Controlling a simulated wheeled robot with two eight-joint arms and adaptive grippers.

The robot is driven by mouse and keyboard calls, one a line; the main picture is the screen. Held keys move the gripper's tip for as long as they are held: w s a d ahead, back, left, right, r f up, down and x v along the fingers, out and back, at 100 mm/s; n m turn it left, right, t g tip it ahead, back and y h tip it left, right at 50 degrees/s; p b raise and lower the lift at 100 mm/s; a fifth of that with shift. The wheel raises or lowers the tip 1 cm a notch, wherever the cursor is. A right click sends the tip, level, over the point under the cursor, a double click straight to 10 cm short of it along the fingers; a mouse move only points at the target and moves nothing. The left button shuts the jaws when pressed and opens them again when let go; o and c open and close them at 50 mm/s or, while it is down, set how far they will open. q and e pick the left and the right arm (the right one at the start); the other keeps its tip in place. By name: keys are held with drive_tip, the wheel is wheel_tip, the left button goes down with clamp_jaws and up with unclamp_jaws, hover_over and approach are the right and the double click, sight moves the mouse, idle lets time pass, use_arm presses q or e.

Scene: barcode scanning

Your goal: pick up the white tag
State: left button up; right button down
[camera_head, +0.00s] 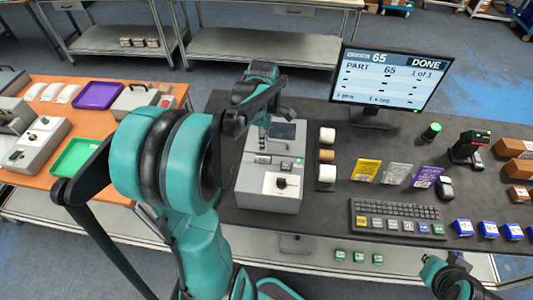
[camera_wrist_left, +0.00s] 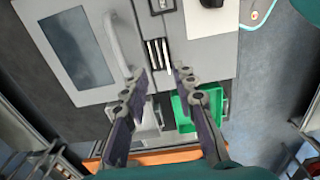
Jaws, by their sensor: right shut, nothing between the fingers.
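A grey label printer (camera_head: 270,200) stands on the dark bench, with a dark screen and a white panel bearing a black knob. A slot strip with narrow white pieces (camera_wrist_left: 158,52) shows on its face in the left wrist view; I cannot tell whether one is the white tag. My left gripper (camera_head: 272,118) is over the printer's back part. In the left wrist view its two fingers (camera_wrist_left: 161,74) are apart, on either side of the strip's end, with nothing between them. My right gripper (camera_head: 452,280) is low at the right front, shut and empty, partly cut off.
Label rolls (camera_head: 326,155) stand right of the printer. Beyond are coloured packets (camera_head: 398,173), a keyboard (camera_head: 396,217), a scanner (camera_head: 470,147) and a monitor (camera_head: 390,80) reading DONE. Blue boxes (camera_head: 488,229) line the front right. A green tray (camera_head: 76,157) lies on the orange table.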

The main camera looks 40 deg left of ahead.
sight(263, 163)
use_arm(q)
drive_tip(key=f, duration=0.2)
drive_tip(key=f+b, duration=0.1)
drive_tip(key=f, duration=0.2)
drive_tip(key=s+f, duration=0.1)
drive_tip(key=f, duration=0.1)
drive_tip(key=shift+f+b, duration=0.15)
drive_tip(key=shift+b, duration=0.2)
drive_tip(key=shift+d, duration=0.15)
clamp_jaws()
